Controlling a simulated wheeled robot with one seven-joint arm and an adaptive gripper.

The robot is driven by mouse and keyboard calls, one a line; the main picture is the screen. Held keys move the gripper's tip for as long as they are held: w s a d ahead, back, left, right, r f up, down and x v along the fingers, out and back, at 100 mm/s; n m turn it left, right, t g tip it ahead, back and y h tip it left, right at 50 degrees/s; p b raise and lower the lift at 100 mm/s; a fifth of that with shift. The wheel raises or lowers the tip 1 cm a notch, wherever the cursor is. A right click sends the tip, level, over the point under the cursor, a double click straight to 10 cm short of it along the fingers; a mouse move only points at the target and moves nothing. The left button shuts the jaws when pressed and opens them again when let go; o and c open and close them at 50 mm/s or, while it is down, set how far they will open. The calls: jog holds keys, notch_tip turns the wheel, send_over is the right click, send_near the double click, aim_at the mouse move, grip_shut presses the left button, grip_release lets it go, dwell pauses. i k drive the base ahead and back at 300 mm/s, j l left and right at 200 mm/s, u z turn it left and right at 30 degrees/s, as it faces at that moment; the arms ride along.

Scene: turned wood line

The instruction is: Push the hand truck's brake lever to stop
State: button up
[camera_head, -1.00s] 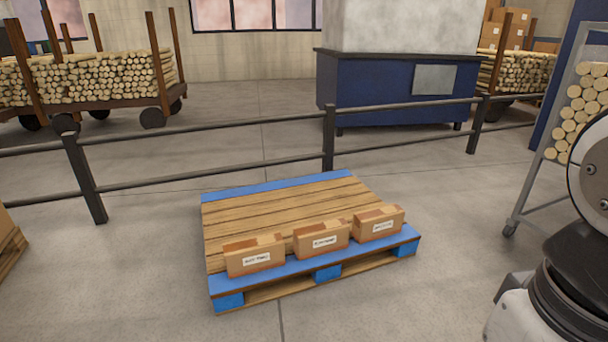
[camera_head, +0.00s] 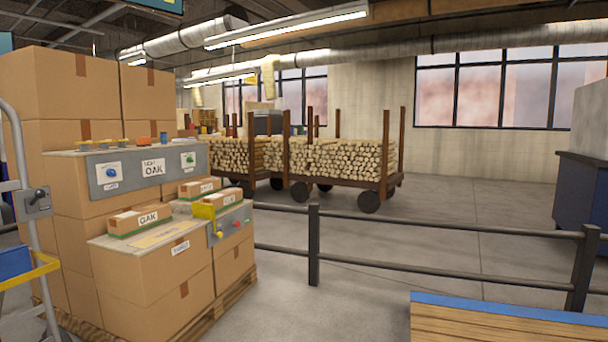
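The hand truck (camera_head: 22,165) stands at the far left edge, cut off by the frame, with a curved grey tube frame. A small grey plate (camera_head: 33,205) on its upright carries a dark lever with a round knob (camera_head: 39,194), which looks like the brake lever. The lever leans toward the upper right; any stop marking is too small to read. A yellow bar and a blue part (camera_head: 14,262) show lower on the truck. My gripper is not in view.
A dark railing (camera_head: 314,245) crosses behind.

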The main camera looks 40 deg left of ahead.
aim_at(39, 194)
jog(key=k+j+u, duration=0.1)
jog(key=j+u, duration=0.2)
jog(key=j, duration=0.6)
jog(key=j+u, duration=0.25)
jog(key=j, duration=0.65)
jog(key=u, duration=1.45)
